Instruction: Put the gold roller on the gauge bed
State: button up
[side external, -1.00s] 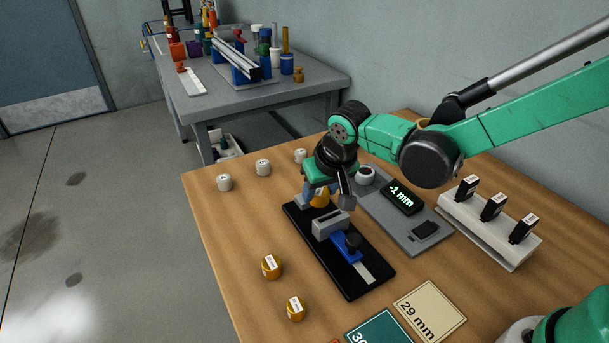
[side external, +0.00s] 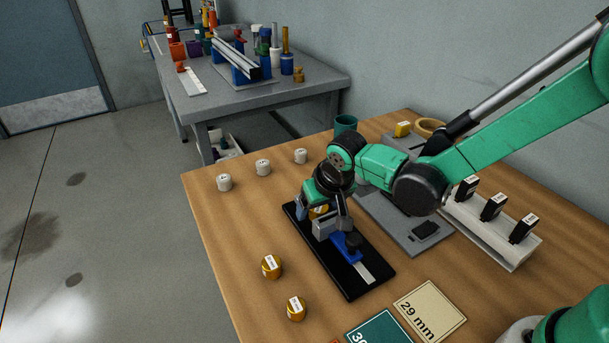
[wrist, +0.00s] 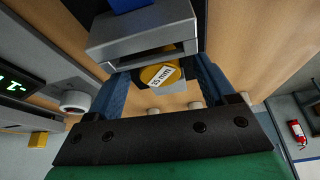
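A gold roller (wrist: 160,75) with a white mm label lies between the two blue fingers of my gripper (wrist: 160,88) in the wrist view. My gripper looks shut on it, though the finger contact is partly hidden. In the side view the roller (side external: 318,211) is low over the black bed (side external: 345,272), behind the grey sliding jaw (side external: 325,229), with my gripper (side external: 318,205) around it. I cannot tell whether it touches the bed. The sliding jaw (wrist: 140,35) covers part of the wrist view.
Two gold rollers (side external: 271,267) stand at the front left and several white ones (side external: 263,168) behind. A grey plate (side external: 395,228) with a readout (wrist: 20,85) lies beside the bed. A white rack (side external: 490,232) holds black blocks. A beige 29 mm card (side external: 430,311) lies in front.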

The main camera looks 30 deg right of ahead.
jog(key=v, duration=1.2)
jog(key=s+d+n+t, duration=0.1)
jog(key=s+d+t, duration=0.1)
jog(key=s+d, duration=0.5)
jog(key=d, duration=0.3)
jog(key=shift+d+r+t, duration=0.25)
jog(key=shift+r+t, duration=0.05)
jog(key=shift+r, duration=0.1)
